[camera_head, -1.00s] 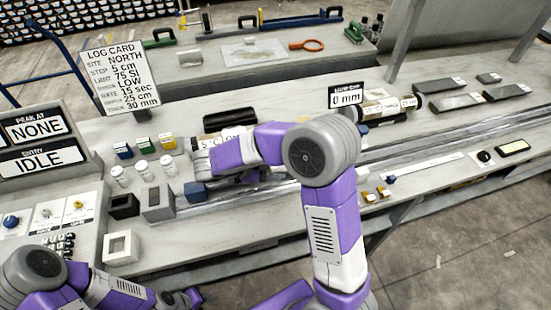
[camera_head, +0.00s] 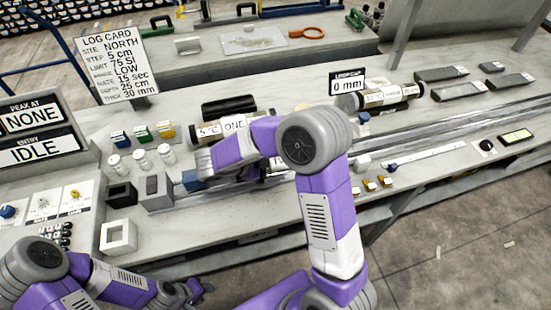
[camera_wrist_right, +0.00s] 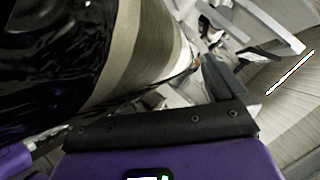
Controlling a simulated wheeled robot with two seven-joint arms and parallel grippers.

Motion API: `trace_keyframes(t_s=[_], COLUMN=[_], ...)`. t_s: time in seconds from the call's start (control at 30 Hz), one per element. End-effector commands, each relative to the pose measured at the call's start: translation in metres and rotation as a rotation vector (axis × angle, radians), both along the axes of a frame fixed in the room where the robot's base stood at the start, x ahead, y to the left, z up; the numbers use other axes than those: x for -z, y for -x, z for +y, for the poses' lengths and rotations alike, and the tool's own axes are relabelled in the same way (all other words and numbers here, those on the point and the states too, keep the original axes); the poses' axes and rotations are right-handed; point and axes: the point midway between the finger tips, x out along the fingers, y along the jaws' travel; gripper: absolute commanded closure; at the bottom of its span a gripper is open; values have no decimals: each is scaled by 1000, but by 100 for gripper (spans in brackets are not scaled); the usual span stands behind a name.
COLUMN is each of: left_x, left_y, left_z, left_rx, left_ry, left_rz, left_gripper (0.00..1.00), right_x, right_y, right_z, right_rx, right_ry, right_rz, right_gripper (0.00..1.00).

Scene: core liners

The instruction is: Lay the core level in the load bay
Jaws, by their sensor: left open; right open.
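Another labelled liner (camera_head: 386,97) lies farther right, beside the "0 mm" sign. My right gripper (camera_head: 248,174) is open, just in front of the "ONE" liner and largely hidden by its own forearm. In the right wrist view a large dark, glossy cylinder with a khaki band (camera_wrist_right: 140,60) fills the left side. My left gripper (camera_head: 190,291) is open and empty, low in front of the bench.
A long clear channel (camera_head: 430,135) runs along the bench to the right. White jars (camera_head: 141,159), coloured blocks (camera_head: 141,132) and two small boxes (camera_head: 155,191) stand left of my right gripper. A log card (camera_head: 112,62) stands at back left. Grey slabs (camera_head: 459,90) lie at right.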

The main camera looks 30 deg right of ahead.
Motion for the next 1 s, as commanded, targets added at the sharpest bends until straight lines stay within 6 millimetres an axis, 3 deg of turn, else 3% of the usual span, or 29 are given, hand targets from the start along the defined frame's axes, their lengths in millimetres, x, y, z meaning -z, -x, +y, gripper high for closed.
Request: trace_keyframes(t_s=[0.23, 0.7, 1.0], left_x=[-6, -30, -32], left_y=[0, 0, 0], left_z=[0, 0, 0], left_rx=[0, 0, 0], left_ry=[0, 0, 0], left_rz=[0, 0, 0], left_gripper=[57, 57, 57], right_x=[-10, -55, -61], right_y=[-1, 1, 1], right_z=[15, 93, 104], right_rx=[-3, -2, 0], right_ry=[1, 0, 1], right_rz=[-2, 0, 1], right_gripper=[1, 1, 1])
